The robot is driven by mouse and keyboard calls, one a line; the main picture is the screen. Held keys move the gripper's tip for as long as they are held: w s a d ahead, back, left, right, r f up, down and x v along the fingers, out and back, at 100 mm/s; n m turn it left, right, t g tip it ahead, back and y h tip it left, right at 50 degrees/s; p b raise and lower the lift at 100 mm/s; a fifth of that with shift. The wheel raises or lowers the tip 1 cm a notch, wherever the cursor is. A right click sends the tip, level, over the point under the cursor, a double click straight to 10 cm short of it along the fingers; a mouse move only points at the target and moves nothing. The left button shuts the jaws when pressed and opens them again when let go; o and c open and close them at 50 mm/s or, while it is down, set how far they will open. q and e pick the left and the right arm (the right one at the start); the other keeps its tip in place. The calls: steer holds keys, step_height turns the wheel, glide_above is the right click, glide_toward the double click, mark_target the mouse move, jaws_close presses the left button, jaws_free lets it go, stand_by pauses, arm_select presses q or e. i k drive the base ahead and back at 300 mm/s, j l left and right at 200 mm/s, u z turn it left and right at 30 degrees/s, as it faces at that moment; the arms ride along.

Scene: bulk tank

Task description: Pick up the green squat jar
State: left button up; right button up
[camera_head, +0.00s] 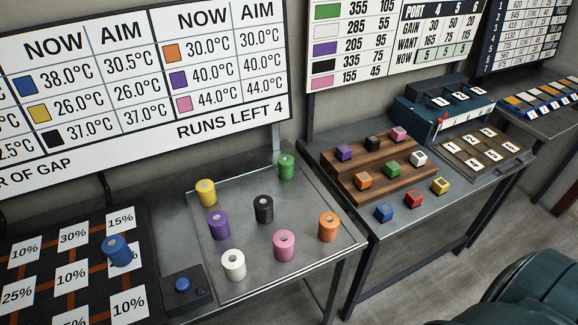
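The green squat jar (286,167) stands upright at the back right of a grey metal tray (318,258), below the large white board. It is a short cylinder with a small pale mark on its top. No other jar touches it. The nearest jars are the black one (263,209) in front and to the left, and the orange one (328,227) in front and to the right. Neither of my grippers shows in the head view.
Yellow (207,193), purple (218,225), white (233,264) and pink (284,245) jars share the tray. A blue jar (117,250) stands on the percentage board at left. A blue-button box (187,290) sits beside the tray. A wooden stepped stand (375,190) holds small coloured blocks.

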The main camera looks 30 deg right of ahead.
mark_target(285, 161)
steer(key=l, duration=0.8)
steer(key=l+u, duration=0.15)
steer(key=l, duration=0.6)
steer(key=k+l, duration=0.1)
steer(key=l, duration=0.7)
steer(key=k+l+u, duration=0.15)
steer(key=l, duration=0.6)
steer(key=i, duration=0.05)
